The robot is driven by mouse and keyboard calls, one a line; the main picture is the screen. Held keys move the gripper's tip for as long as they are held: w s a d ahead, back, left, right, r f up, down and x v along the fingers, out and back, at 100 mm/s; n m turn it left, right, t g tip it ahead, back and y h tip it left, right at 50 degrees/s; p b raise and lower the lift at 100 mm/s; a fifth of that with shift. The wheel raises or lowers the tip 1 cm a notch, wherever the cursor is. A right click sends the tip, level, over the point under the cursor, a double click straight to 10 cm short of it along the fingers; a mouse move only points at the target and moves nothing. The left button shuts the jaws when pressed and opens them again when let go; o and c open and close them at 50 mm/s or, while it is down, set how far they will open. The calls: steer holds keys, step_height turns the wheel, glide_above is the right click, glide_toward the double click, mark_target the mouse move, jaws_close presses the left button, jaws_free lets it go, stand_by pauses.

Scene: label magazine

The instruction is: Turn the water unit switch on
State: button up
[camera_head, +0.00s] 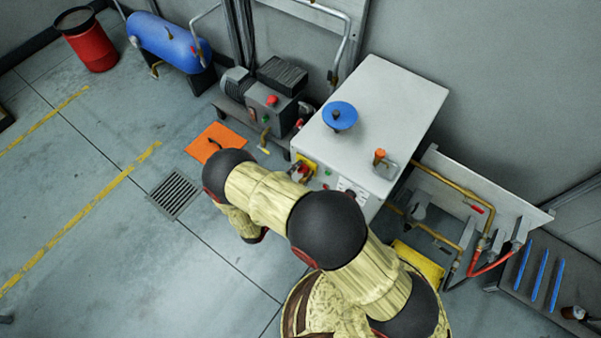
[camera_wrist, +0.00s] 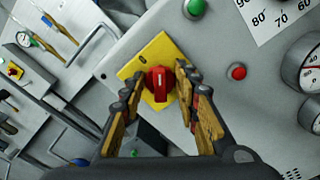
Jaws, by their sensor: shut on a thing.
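The red rotary switch (camera_wrist: 159,84) sits on a yellow square plate (camera_wrist: 152,60) on the front of a light grey cabinet. In the wrist view the fingers of my gripper (camera_wrist: 161,79) are on both sides of the red knob and shut on it. The knob's white mark runs nearly upright in the picture. In the head view the yellow plate (camera_head: 310,160) shows on the cabinet front (camera_head: 385,95), just beyond my arm.
Beside the switch are a green button (camera_wrist: 194,8), a red button (camera_wrist: 237,72) and round gauges (camera_wrist: 304,62). A motor unit (camera_head: 268,98) stands left, pipes (camera_head: 440,185) right. Open floor lies at left.

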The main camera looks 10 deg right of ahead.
steer(key=m+b, duration=0.1)
steer(key=m, duration=0.4)
steer(key=shift+f+b, duration=0.15)
steer(key=shift+b, duration=0.15)
steer(key=shift+s+f+m+b, duration=0.1)
steer(key=shift+m+b, duration=0.65)
steer(key=shift+m, duration=1.75)
steer(key=o, duration=1.1)
steer(key=v, duration=1.2)
